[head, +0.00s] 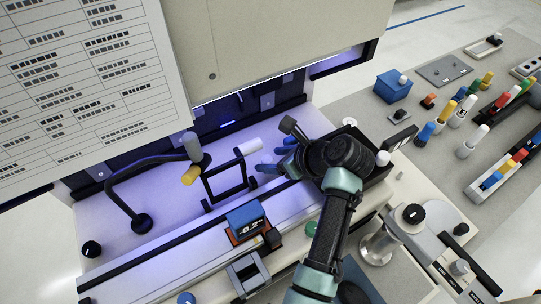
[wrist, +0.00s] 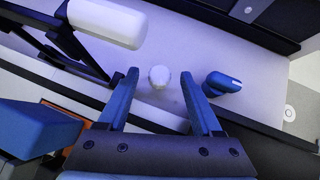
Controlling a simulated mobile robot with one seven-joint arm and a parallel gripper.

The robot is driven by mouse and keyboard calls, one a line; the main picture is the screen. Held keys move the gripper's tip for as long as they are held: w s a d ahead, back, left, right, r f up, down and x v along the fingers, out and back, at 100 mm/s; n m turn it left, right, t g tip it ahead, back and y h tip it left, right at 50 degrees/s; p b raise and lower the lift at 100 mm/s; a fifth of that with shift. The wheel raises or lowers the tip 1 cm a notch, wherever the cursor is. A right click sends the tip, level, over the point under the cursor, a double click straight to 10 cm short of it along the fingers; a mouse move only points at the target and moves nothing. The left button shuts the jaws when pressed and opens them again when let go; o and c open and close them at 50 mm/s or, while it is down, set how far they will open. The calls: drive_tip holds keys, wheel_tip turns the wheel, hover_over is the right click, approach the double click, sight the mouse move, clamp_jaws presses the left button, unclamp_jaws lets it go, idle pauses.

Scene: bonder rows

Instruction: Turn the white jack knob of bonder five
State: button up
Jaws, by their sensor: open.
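A small white rounded knob (wrist: 159,76) stands on the pale machine deck in the wrist view. It appears between my two blue fingertips, with a visible gap on both sides. My gripper (wrist: 158,80) is open and empty, pointing down at the deck; how high the tips are above the knob I cannot tell. In the head view my gripper (head: 271,160) is over the lit deck, right of a black frame with a white cylindrical handle (head: 248,147). The white knob is not clear there. No label identifying bonder five is readable.
A blue knob (wrist: 222,83) stands just right of my right finger. The black frame (head: 224,182) is close on the left. A blue display box (head: 246,218) and a bent black arm (head: 150,165) with a yellow tip are nearby. A black tray (head: 378,172) lies right.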

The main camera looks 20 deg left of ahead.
drive_tip(key=shift+w+a+f, duration=0.1)
drive_tip(key=shift+a+f, duration=0.3)
clamp_jaws()
